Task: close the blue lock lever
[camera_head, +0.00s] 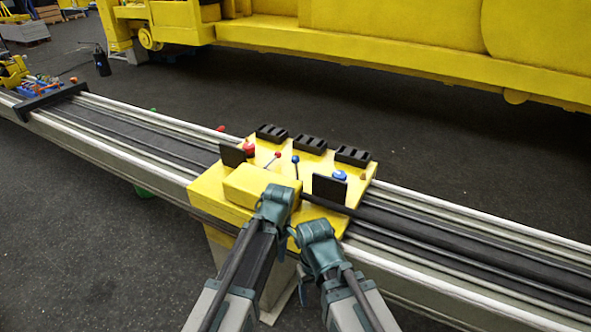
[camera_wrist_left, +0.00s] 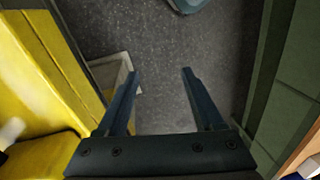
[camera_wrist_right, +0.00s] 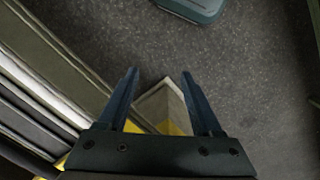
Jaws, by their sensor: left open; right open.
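The blue lock lever (camera_head: 296,165) is a thin rod with a blue ball on top, standing nearly upright on the yellow carriage (camera_head: 309,197). My left gripper (camera_wrist_left: 159,72) is open and empty in the left wrist view, over the floor beside a yellow part. In the head view my left wrist is at the front edge of the carriage, in front of a yellow block, apart from the lever. My right gripper (camera_wrist_right: 159,72) is open and empty above the floor. My right wrist is lower and to the right. The fingers are not clear in the head view.
A red-balled lever (camera_head: 276,156) stands close left of the blue one. A red knob (camera_head: 248,148), a blue knob (camera_head: 339,175) and two dark upright plates (camera_head: 330,188) flank them. Black blocks (camera_head: 310,145) line the back edge. Long rails (camera_head: 450,235) run sideways.

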